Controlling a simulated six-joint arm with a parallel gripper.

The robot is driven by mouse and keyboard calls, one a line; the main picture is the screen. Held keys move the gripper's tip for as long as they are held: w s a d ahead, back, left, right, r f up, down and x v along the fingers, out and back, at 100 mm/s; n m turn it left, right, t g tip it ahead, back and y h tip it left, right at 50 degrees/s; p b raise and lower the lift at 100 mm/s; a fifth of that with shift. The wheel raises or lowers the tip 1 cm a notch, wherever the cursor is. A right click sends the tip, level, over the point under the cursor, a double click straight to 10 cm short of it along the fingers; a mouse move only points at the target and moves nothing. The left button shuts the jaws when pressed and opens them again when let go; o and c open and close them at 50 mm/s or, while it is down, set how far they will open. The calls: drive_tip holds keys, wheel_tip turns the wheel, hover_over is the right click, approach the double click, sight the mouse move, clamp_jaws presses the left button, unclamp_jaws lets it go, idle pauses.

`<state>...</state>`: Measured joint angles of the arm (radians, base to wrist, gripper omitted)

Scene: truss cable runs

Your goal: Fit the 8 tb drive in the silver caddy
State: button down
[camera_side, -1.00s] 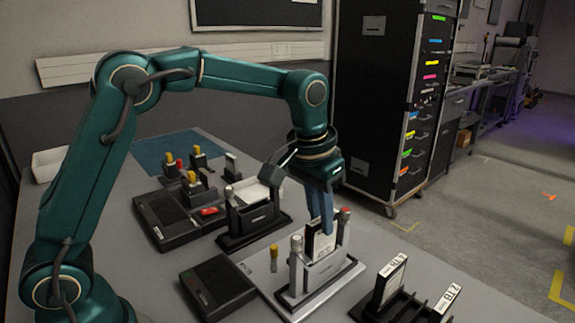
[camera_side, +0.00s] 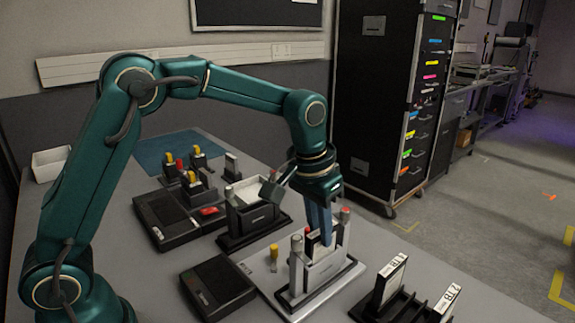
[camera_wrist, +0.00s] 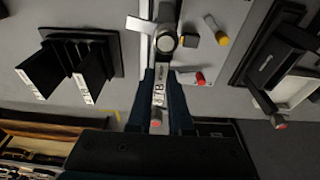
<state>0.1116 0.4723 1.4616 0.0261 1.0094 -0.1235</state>
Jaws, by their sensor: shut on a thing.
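The silver caddy (camera_side: 325,270) stands on a pale base plate at the front middle of the table, with a knobbed post on either side. My gripper (camera_side: 319,232) points down over it, its blue fingers at the caddy's mouth. The fingers are shut on the 8 TB drive (camera_wrist: 160,90), whose white label shows between them in the wrist view. In the side view most of the drive is down inside the caddy and only a dark upper edge (camera_side: 311,241) shows. Its lower end is hidden, so I cannot tell whether it touches the bottom.
A rack (camera_side: 415,305) with drives labelled 1 TB and 2 TB stands at front right. A dark caddy (camera_side: 255,215) with a white part stands behind. A yellow-capped peg (camera_side: 274,256) stands left of the silver caddy, and a black box (camera_side: 217,285) lies further left.

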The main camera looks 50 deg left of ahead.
drive_tip(key=shift+f, duration=0.1)
idle(0.3)
drive_tip(key=shift+f, duration=0.6)
drive_tip(key=shift+c, duration=2.2)
unclamp_jaws()
drive_tip(key=shift+r, duration=3.8)
